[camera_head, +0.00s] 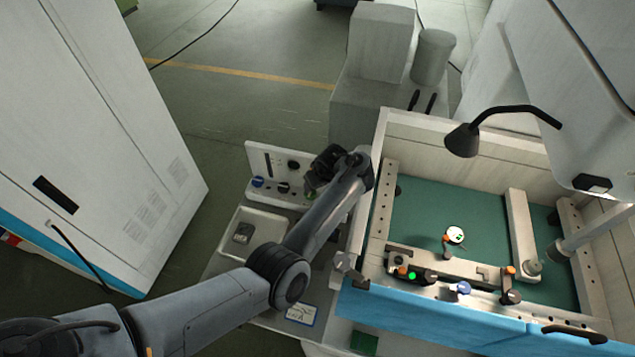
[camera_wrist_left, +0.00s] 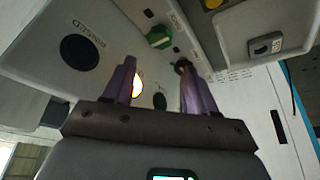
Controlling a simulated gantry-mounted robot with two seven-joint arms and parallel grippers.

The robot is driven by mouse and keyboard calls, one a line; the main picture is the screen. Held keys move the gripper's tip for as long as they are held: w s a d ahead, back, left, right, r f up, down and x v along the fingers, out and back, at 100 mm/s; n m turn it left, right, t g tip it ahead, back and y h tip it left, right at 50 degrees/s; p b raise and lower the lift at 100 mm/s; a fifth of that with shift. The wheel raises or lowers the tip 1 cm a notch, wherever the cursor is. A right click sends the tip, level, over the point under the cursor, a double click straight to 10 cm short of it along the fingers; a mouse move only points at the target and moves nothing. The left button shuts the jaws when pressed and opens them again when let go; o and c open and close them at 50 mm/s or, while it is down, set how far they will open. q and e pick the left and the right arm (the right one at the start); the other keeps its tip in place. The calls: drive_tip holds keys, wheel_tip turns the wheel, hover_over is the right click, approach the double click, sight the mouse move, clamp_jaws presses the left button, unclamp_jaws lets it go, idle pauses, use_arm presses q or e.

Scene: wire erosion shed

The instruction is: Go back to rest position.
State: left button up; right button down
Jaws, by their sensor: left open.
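My left arm reaches in from the left in the head view. Its gripper (camera_head: 311,188) is at the white control panel (camera_head: 263,157), in front of the panel's right part. In the left wrist view the gripper (camera_wrist_left: 156,65) has its two purple fingers apart, with nothing held between them. A green knob (camera_wrist_left: 158,37) shows beyond the fingertips. A glowing amber light (camera_wrist_left: 137,85) sits beside the left finger, partly hidden by it. I cannot tell whether a finger touches the panel. My right gripper is not in view.
Right of the arm is a machine tank with a pale wall (camera_head: 440,130) and blue front (camera_head: 430,315). A black lamp (camera_head: 463,140) hangs over it. A white tray (camera_head: 262,218) lies below the panel. A tall white cabinet (camera_head: 95,130) stands left. Open floor lies behind.

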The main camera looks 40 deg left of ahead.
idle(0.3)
use_arm(q)
drive_tip(key=s+a+f+m+t+h+p, duration=0.1)
drive_tip(key=s+a+f+m+t+p, duration=0.15)
drive_tip(key=s+m, duration=0.4)
drive_tip(key=s+d+r+m+h+p, duration=0.1)
drive_tip(key=s+d+r+m, duration=0.2)
drive_tip(key=s, duration=0.6)
drive_tip(key=s+d+r+m+h+p, duration=0.1)
drive_tip(key=s+d+r+m, duration=0.1)
drive_tip(key=s+d, duration=0.5)
drive_tip(key=s+d+r+m+h+p, duration=0.1)
drive_tip(key=s+d+r+m, duration=0.2)
drive_tip(key=s, duration=0.9)
wheel_tip(320, 180, up, 2)
drive_tip(key=shift+d+r+m+g+p, duration=0.1)
drive_tip(key=shift+d+m+g+p, duration=0.25)
drive_tip(key=shift+d, duration=0.7)
